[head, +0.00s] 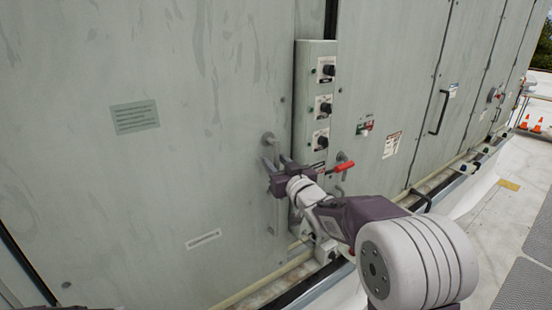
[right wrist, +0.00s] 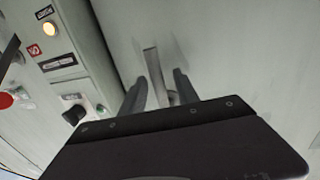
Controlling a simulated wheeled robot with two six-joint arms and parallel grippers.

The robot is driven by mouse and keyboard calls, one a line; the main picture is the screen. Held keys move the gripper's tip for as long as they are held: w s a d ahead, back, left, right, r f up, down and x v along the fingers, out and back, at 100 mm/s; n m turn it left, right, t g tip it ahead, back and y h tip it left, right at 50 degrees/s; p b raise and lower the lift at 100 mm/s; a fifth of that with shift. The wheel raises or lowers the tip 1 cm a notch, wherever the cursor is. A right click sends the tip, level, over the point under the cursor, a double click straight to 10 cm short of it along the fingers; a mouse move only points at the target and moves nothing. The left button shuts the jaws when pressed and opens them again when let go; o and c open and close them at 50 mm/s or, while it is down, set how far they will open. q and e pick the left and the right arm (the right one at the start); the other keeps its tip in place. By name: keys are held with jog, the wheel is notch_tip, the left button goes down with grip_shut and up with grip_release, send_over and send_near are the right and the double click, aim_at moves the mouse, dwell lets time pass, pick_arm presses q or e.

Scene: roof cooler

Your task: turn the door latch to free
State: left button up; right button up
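My right gripper (head: 277,162) is at the door, just below the fitting in the head view. In the right wrist view its fingers (right wrist: 160,86) are apart, one on each side of the bar, with gaps visible. The bar's lower end is partly hidden behind the gripper body. My left gripper is not in view.
A control box (head: 313,95) with several black knobs stands close to the right of the gripper. A red handle (head: 343,167) juts out just right of my wrist. A black door handle (head: 438,112) is farther right. The door left of the gripper is mostly flat.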

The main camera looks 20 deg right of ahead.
jog(key=shift+w+d, duration=0.1)
jog(key=shift+w, duration=0.05)
grip_shut()
dwell(1.4)
